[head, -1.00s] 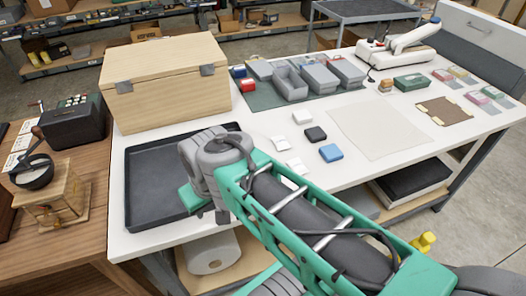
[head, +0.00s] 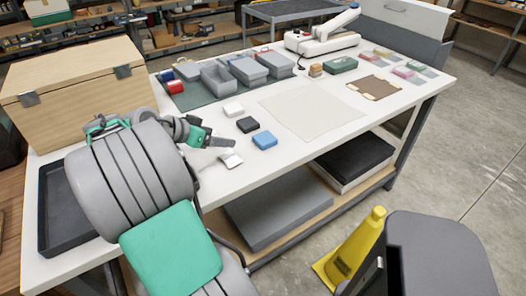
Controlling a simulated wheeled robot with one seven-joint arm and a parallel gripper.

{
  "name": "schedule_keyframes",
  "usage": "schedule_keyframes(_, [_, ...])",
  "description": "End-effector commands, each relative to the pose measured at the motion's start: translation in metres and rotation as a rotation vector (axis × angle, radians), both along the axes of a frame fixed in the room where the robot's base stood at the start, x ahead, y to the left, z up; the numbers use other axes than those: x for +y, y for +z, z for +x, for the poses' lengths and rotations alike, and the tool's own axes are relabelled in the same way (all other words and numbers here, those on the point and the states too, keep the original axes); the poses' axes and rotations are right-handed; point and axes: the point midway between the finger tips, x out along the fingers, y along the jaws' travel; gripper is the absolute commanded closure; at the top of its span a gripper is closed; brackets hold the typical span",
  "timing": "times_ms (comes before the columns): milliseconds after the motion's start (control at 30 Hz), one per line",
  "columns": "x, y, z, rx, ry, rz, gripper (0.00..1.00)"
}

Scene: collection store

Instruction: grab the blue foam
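The blue foam (head: 264,141) is a small block with rounded edges lying flat on the white table (head: 312,155), near its front edge. My gripper (head: 226,143) is to the left of the blue foam, with a visible gap between them in the picture. Its grey fingers point right, toward the foam. They are small and seen from the side, so I cannot tell how far apart they are. The blue foam shows whole, with nothing in front of it.
A black block (head: 247,124) and a white block (head: 233,110) lie behind the foam; another white piece (head: 230,159) lies below my gripper. Grey boxes (head: 222,78) stand behind. A pale sheet (head: 312,110) lies right. A yellow cone (head: 352,247) stands on the floor.

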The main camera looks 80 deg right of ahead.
Motion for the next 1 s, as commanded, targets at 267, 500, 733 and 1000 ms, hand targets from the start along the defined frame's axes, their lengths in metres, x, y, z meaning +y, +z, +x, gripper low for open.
schedule_keyframes(267, [-0.045,-0.008,-0.084,0.035,-0.293,-0.173,0.18])
schedule_keyframes(500, [-0.066,-0.033,-0.104,0.035,-0.288,-0.170,0.18])
schedule_keyframes(733, [-0.081,-0.045,-0.116,0.030,-0.284,-0.171,0.18])
schedule_keyframes(1000, [-0.081,-0.045,-0.115,0.030,-0.283,-0.169,0.28])
